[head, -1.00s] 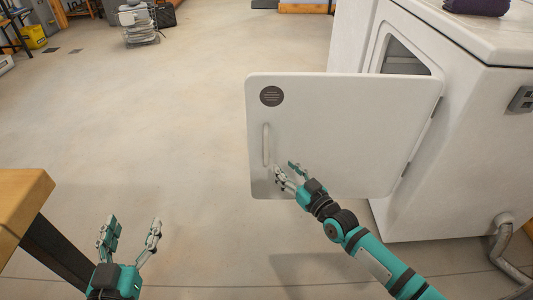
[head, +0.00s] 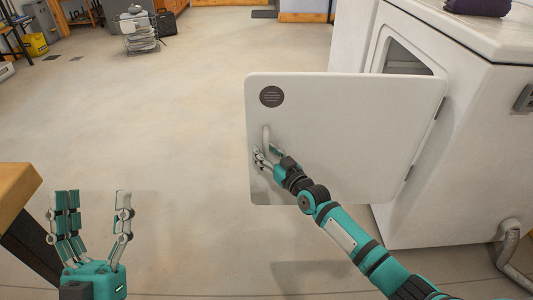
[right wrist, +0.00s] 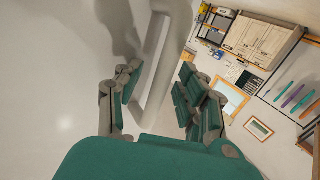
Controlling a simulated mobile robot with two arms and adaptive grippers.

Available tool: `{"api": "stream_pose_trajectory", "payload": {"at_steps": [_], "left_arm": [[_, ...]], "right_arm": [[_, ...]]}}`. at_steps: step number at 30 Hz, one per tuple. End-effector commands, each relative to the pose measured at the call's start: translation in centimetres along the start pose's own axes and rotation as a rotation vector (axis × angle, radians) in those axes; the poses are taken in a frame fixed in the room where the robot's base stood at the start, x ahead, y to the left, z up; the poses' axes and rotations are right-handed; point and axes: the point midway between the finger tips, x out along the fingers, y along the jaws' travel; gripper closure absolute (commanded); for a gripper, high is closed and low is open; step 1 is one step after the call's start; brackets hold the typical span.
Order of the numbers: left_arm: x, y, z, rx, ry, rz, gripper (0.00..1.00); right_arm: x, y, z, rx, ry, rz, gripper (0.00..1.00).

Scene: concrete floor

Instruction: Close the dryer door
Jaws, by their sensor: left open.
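The dryer (head: 440,150) is a white box at the right of the head view. Its white door (head: 340,130) stands wide open, swung out to the left and showing the dark opening (head: 405,62). The door's vertical handle (head: 266,138) is near its left edge; it also shows in the right wrist view (right wrist: 158,65). My right gripper (head: 266,153) is at the lower part of the handle. In the right wrist view my right gripper (right wrist: 160,75) has its fingers spread, one on each side of the handle. My left gripper (head: 95,197) is open and empty at lower left.
A wooden table corner (head: 18,185) is at the left beside my left gripper. A grey pipe (head: 508,245) leaves the dryer's side at lower right. A purple folded item (head: 477,6) lies on the dryer top.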

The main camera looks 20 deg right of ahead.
Motion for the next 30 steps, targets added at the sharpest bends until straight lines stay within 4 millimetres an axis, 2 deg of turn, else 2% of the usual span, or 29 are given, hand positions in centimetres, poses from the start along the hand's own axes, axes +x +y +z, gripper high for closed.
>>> {"api": "stream_pose_trajectory", "payload": {"at_steps": [3,12,30], "left_arm": [[0.01,0.00,0.01,0.000,-0.001,0.000,0.33],[0.02,-0.01,0.02,0.001,-0.001,0.000,0.33],[0.02,-0.02,0.04,0.001,-0.002,0.000,0.33]], "right_arm": [[-0.01,-0.01,-0.01,0.000,0.000,0.000,0.61],[-0.03,0.01,0.00,0.000,0.000,0.000,1.00],[-0.05,0.15,0.00,0.000,0.000,0.002,1.00]]}}
